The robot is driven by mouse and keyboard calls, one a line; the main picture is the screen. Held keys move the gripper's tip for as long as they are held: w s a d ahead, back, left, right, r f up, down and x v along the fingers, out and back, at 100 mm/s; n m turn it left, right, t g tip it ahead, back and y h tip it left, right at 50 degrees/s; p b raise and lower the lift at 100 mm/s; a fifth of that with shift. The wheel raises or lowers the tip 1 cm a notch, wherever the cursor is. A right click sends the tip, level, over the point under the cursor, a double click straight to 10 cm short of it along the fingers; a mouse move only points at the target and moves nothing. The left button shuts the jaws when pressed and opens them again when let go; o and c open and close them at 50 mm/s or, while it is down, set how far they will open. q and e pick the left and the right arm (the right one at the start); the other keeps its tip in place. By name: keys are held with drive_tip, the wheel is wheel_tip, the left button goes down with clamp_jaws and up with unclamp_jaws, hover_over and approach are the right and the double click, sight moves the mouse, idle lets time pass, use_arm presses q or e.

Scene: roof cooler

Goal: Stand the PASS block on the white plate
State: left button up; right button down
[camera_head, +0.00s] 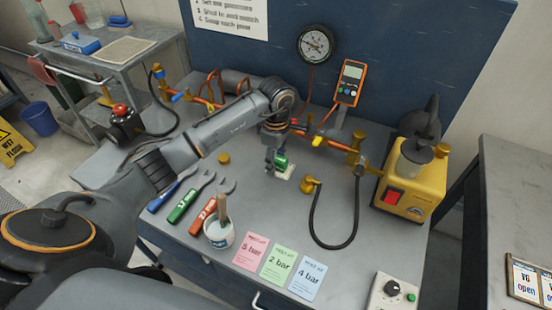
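My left arm reaches in from the left over the bench, and its gripper (275,159) points down near the middle of the bench. A small green block (281,162), which appears to be the PASS block, is between its fingers, partly hidden by them. Its lettering is too small to read. The white plate (289,173) shows as a small pale patch just below and beside the block. I cannot tell whether the block touches the plate. My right gripper is not in view.
Several wrenches (193,200) and a white cup (219,233) lie left and in front of the gripper. A black hose (318,236) with a brass fitting is to its right. Pressure cards (278,264) lie at the front. A yellow pump (405,185) stands right.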

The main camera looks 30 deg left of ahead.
sight(276, 158)
use_arm(q)
drive_tip(key=shift+r, duration=0.6)
wheel_tip(276, 158, up, 11)
drive_tip(key=b, duration=0.1)
idle(0.4)
